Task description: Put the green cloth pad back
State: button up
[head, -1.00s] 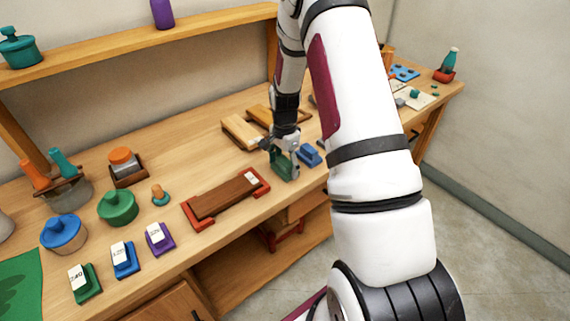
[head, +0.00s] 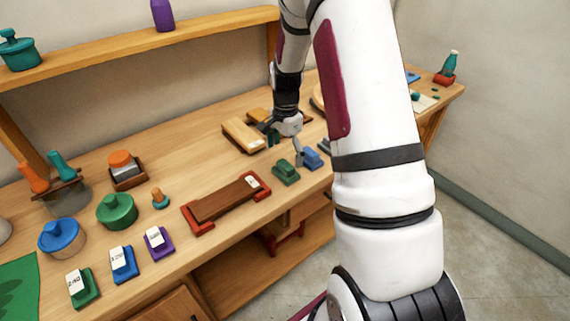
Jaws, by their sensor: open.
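A small green pad (head: 286,172) with a raised grip lies on the bench near its front edge, just left of a similar blue pad (head: 312,158). My gripper (head: 286,150) is open, with its fingers spread above and behind the green pad. Nothing shows between the fingers. One finger reaches down close to the gap between the green and blue pads; I cannot tell whether it touches either.
A brown wooden bar in a red holder (head: 224,202) lies to the left. Purple (head: 159,242), blue (head: 124,262) and green (head: 83,287) labelled blocks line the front left. Pale wooden pieces (head: 243,134) lie behind my gripper.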

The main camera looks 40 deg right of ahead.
aim_at(285, 164)
jog(key=s+a+r+n+t, duration=0.1)
jog(key=s+a+r+n, duration=0.25)
jog(key=r, duration=0.35)
jog(key=s+a+r+n+t, duration=0.1)
jog(key=s+a+r+n, duration=0.1)
jog(key=a+r, duration=0.45)
jog(key=s+a+r+n+t, duration=0.1)
jog(key=s+a+r+n, duration=0.15)
jog(key=r, duration=0.65)
jog(key=s+a+r+n, duration=0.1)
jog(key=s+a+n, duration=0.1)
jog(key=s, duration=0.3)
jog(key=s+a+r+n+t, duration=0.1)
jog(key=s+a+n, duration=0.2)
jog(key=s, duration=0.3)
jog(key=s+a+r+n+t, duration=0.1)
jog(key=s+a+r+n, duration=0.1)
jog(key=s+n, duration=0.2)
jog(key=shift+s+a+n, duration=0.15)
jog(key=shift+s+n, duration=0.15)
jog(key=shift+s, duration=0.35)
